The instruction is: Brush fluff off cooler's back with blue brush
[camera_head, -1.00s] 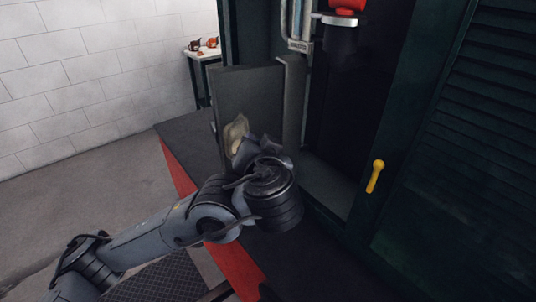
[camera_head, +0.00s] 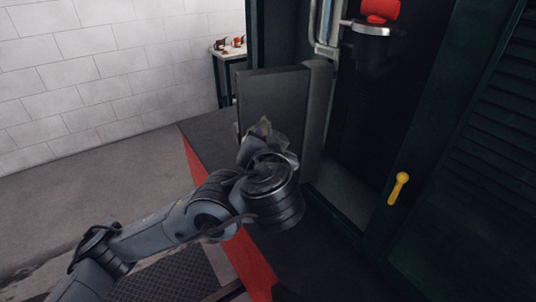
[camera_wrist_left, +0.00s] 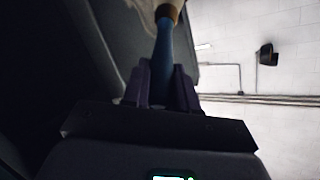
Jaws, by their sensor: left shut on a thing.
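My left gripper (camera_wrist_left: 165,85) is shut on the blue handle of the brush (camera_wrist_left: 165,45). The brush has a brown collar and pale bristles at the top edge of the left wrist view. In the head view my left gripper (camera_head: 265,152) is beside the upright grey cooler panel (camera_head: 285,97), partly in front of it. A pale beige-grey tuft (camera_head: 262,127) shows at the gripper's far side; I cannot tell whether it is fluff or bristles. Contact between brush and cooler is not clear. My right gripper is out of view.
A dark ledge with a red side (camera_head: 245,262) runs under the cooler. A dark green cabin wall with a yellow handle (camera_head: 398,188) stands at the right. A red-topped fitting (camera_head: 380,10) is above. A small table (camera_head: 228,52) stands at the back by the white brick wall.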

